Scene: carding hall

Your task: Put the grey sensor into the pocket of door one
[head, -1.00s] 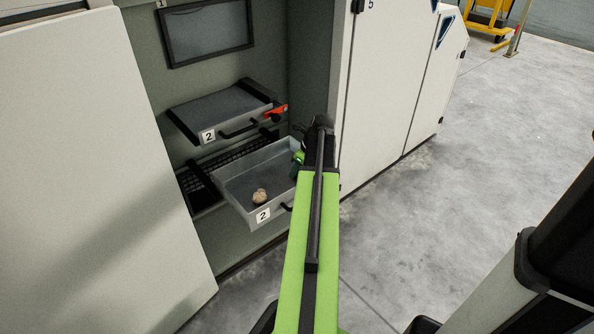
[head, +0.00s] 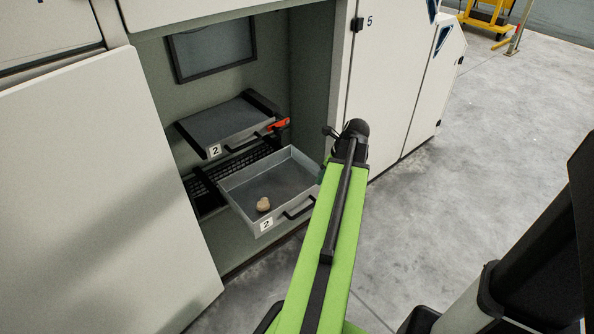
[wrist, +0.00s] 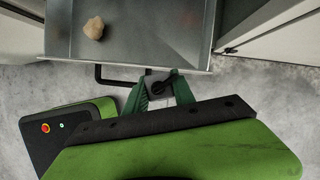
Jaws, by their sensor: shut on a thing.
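In the wrist view my gripper (wrist: 163,86) has its green fingers shut on a small dark grey thing (wrist: 159,87), which looks like the grey sensor. It is held just outside the front edge of an open drawer, beside the drawer's black handle. In the head view my arm reaches to the right of that drawer, and its wrist hides the fingers and what they hold. I cannot make out a door marked one or its pocket.
The open grey drawer (head: 235,190), labelled 2, holds a tan lump (head: 263,204). A shelf (head: 222,124), also labelled 2, is above it, with a red part (head: 279,124) at its right. A white panel (head: 100,180) stands left; door 5 (head: 385,85) is right. Open concrete floor lies further right.

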